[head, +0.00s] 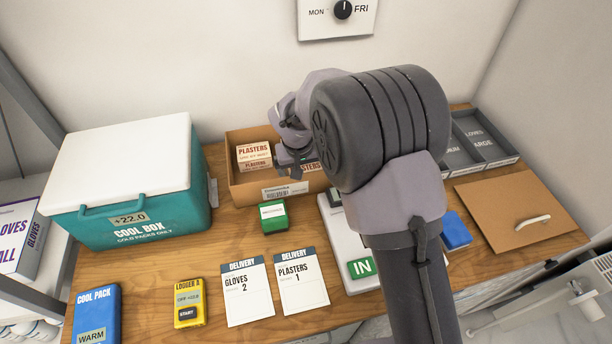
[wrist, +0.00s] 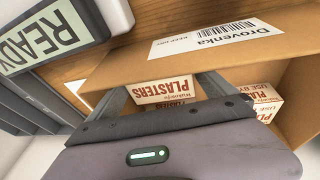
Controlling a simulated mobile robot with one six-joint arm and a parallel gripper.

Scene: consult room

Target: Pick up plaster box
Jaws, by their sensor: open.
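Two white plaster boxes with red lettering are in an open cardboard carton (head: 240,181) on the wooden table. The left plaster box (head: 254,155) is in clear view. The right plaster box (head: 312,167) is partly hidden by my gripper (head: 293,164), which is down at the carton. In the wrist view, my gripper (wrist: 168,86) is open, with one plaster box (wrist: 165,91) showing between its fingers. The other plaster box (wrist: 264,101) is beside the right finger. I cannot tell whether either finger touches a box. The carton wall (wrist: 215,62) also shows there.
A teal cool box (head: 140,205) stands left of the carton. A small green box (head: 272,216) is in front of it. Delivery cards (head: 246,292), a yellow logger (head: 188,304) and a blue cool pack (head: 97,312) lie nearer. Grey trays (head: 480,140) are right.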

